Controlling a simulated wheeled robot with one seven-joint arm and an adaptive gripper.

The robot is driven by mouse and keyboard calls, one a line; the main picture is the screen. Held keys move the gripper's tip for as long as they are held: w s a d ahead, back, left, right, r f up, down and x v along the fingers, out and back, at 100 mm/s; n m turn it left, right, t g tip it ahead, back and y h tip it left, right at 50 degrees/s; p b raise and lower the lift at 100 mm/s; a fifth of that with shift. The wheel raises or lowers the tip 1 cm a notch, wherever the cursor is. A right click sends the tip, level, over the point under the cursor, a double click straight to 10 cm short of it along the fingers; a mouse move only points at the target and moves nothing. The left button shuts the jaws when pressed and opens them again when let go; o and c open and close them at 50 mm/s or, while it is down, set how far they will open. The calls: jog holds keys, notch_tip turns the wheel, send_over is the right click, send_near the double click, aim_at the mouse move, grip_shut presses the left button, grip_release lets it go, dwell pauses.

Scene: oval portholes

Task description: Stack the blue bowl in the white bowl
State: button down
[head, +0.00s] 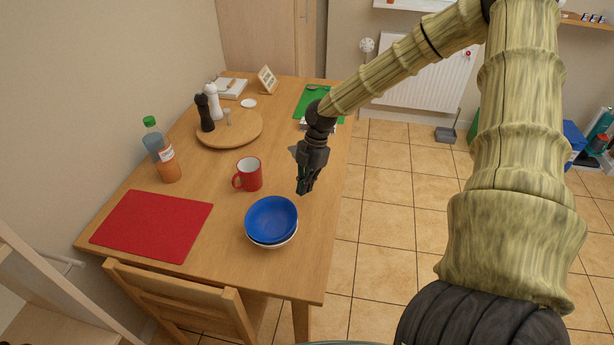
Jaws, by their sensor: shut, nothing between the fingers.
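The blue bowl (270,218) sits inside the white bowl (288,241) near the front right of the wooden table. Only the white bowl's rim and lower side show beneath the blue one. The blue bowl looks roughly level. My gripper (304,190) is shut and empty, pointing down above the table's right edge. It is up and to the right of the bowls in the picture, apart from them.
A red mug (248,175) stands just behind the bowls. A red placemat (152,225) lies at left, with a bottle (162,155) behind it. A round board (240,130) holds pepper and salt mills. A chair (185,300) stands at the front edge. Open tiled floor lies right.

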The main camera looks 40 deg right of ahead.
jog(key=shift+x, duration=0.9)
jog(key=shift+s+a+p, duration=0.2)
jog(key=shift+a+p, duration=0.2)
jog(key=shift+a, duration=0.55)
jog(key=shift+s+a+p, duration=0.2)
jog(key=shift+a+p, duration=0.15)
jog(key=shift+a, duration=0.6)
jog(key=shift+a, duration=0.1)
jog(key=shift+s+a, duration=0.15)
jog(key=shift+a, duration=0.7)
jog(key=shift+d, duration=0.1)
